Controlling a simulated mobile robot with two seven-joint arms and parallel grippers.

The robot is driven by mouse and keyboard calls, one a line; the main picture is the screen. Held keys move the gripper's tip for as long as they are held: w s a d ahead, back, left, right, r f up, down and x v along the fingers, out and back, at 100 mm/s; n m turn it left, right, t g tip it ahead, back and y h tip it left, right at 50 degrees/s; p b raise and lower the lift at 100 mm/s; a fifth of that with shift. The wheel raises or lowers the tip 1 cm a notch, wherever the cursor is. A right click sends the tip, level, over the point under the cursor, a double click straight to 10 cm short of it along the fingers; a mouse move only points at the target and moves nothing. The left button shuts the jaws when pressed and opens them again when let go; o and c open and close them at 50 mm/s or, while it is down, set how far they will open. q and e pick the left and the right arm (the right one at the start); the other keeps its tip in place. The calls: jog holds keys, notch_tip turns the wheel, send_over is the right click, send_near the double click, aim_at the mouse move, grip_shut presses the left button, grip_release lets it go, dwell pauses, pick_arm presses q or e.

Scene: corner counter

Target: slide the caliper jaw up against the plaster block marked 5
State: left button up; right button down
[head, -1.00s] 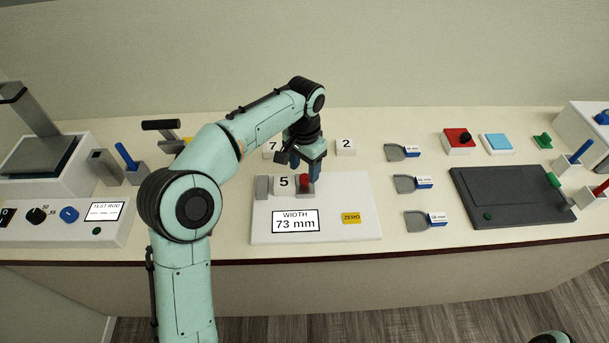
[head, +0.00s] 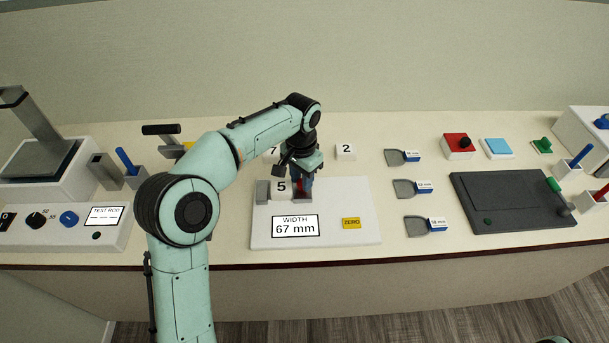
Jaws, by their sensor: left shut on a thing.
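The white caliper board (head: 350,200) lies on the counter, and its display (head: 295,226) reads WIDTH 67 mm. The plaster block marked 5 (head: 281,187) stands on it, just right of the grey fixed jaw (head: 263,192). The grey sliding jaw (head: 303,194) with its red knob (head: 300,183) is at the block's right side. Whether jaw and block touch I cannot tell. My left gripper (head: 301,182) is shut on the red knob, most of which it hides. My right gripper is not in view.
A yellow ZERO button (head: 351,223) is on the board's right part. Block 2 (head: 346,152) and a partly hidden block 7 (head: 273,151) stand behind. Several scrapers (head: 411,188) lie to the right, beside a dark grey plate (head: 510,200).

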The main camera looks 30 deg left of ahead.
pick_arm(q)
jog(key=o, duration=0.8)
notch_tip(320, 180, up, 13)
jog(key=p, duration=0.3)
jog(key=shift+r, duration=0.2)
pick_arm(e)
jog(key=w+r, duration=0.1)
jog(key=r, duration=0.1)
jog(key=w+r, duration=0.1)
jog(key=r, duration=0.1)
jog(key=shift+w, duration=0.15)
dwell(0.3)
